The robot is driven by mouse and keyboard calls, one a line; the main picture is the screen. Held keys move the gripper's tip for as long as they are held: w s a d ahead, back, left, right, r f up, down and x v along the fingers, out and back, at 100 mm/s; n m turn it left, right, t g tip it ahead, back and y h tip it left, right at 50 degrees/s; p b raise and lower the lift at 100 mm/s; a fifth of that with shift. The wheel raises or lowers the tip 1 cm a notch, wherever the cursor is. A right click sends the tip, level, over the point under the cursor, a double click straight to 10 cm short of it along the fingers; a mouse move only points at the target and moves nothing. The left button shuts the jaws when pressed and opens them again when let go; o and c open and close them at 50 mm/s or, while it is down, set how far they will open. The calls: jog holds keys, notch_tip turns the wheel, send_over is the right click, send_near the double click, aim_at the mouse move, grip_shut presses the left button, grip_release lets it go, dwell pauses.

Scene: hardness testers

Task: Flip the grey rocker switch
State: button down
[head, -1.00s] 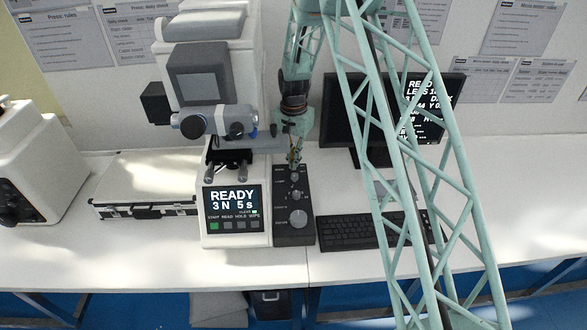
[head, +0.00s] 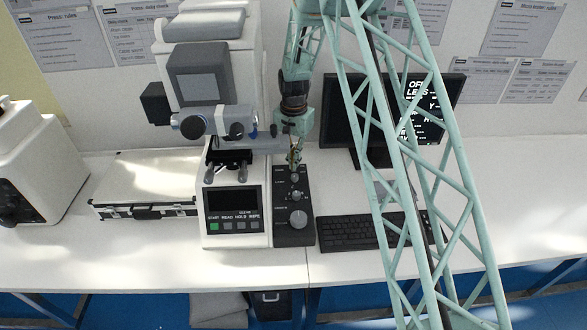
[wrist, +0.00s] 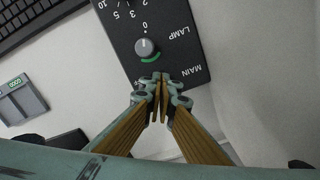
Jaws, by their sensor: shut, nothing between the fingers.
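The dark control box (head: 281,205) stands beside the hardness tester (head: 232,180); in the wrist view its panel (wrist: 180,52) bears the labels MAIN and LAMP. The grey rocker switch cannot be made out in either view; my fingertips cover part of the panel near the MAIN label. My gripper (head: 294,164) is at the far end of the box. In the wrist view its fingers (wrist: 161,82) are shut with nothing between them, tips at the panel; whether they touch it I cannot tell. The tester's display (head: 234,203) is dark, and the monitor (head: 343,108) text begins with "OF".
A grey lamp knob (wrist: 145,47) sits close to my fingertips. A larger knob (head: 298,218) is nearer the box's front. A keyboard (head: 345,232) lies to the right, a silver case (head: 145,198) to the left. The bench (head: 535,200) is clear at the far right.

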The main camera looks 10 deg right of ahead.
jog(key=shift+r+p, duration=1.05)
jog(key=shift+r, duration=2.15)
jog(key=shift+r, duration=0.1)
jog(key=s+r+n+t+b, duration=0.1)
jog(key=s+r+n+b, duration=0.1)
jog(key=s+r, duration=1.05)
jog(key=s+r+n+t+b, duration=0.1)
jog(key=s+r+n, duration=0.1)
jog(key=s+r, duration=1.05)
jog(key=s+r+n+t+b, duration=0.1)
jog(key=s+r, duration=0.3)
jog(key=s, duration=1.1)
jog(key=s+r+n+t+b, duration=0.1)
jog(key=s+r+n+b, duration=0.2)
jog(key=s, duration=1.3)
jog(key=shift+s+r, duration=0.3)
jog(key=shift+r, duration=0.3)
